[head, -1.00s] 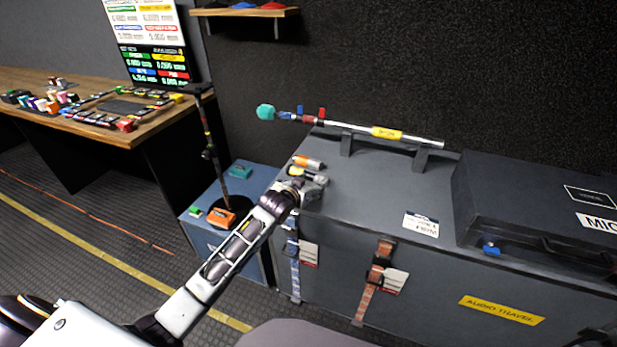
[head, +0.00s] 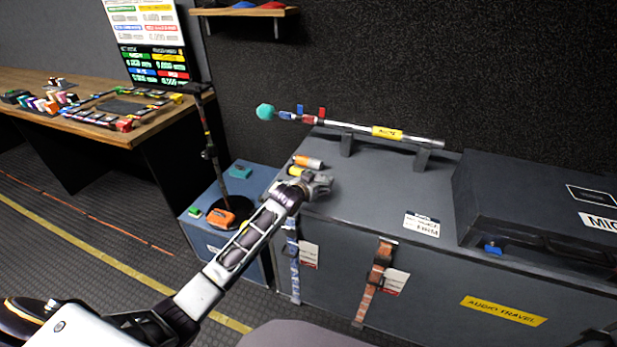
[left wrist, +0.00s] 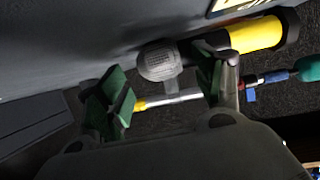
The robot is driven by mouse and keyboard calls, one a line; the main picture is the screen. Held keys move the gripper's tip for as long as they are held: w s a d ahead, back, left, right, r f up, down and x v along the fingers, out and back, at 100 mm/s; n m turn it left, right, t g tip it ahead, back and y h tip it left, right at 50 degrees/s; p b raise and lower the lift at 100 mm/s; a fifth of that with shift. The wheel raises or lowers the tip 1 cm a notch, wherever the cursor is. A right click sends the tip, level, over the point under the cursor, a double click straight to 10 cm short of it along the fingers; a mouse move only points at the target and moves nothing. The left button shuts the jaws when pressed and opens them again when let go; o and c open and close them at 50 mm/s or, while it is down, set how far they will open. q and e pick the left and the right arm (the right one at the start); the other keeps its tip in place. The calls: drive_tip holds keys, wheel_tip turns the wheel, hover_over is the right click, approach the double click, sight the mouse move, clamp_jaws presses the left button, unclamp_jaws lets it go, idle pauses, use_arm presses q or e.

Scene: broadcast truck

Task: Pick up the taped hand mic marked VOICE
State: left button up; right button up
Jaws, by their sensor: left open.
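A hand mic with a grey mesh head and a yellow tape band (left wrist: 255,35) lies on the grey case lid in the left wrist view. Its yellow part (head: 296,171) shows in the head view, the rest hidden by my gripper. No lettering on the tape is readable. My left gripper (head: 318,185) is at the left end of the lid, beside the mic. In the left wrist view my left gripper (left wrist: 165,86) is open, its green-padded fingers apart. The mesh head shows between and beyond the fingers; I cannot tell whether they touch it. My right gripper is not in view.
An orange and white cylinder (head: 308,161) lies just behind the mic. A boom pole (head: 350,127) rests on two supports at the lid's back. A black case (head: 540,200) stands at right. A blue box (head: 240,185) with a stand is at left. The lid's middle is clear.

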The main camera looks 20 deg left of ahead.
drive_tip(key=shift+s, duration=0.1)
use_arm(q)
drive_tip(key=c, duration=1.2)
drive_tip(key=shift+c, duration=0.6)
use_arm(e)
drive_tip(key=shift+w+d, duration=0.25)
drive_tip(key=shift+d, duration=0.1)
use_arm(q)
drive_tip(key=shift+r, duration=0.15)
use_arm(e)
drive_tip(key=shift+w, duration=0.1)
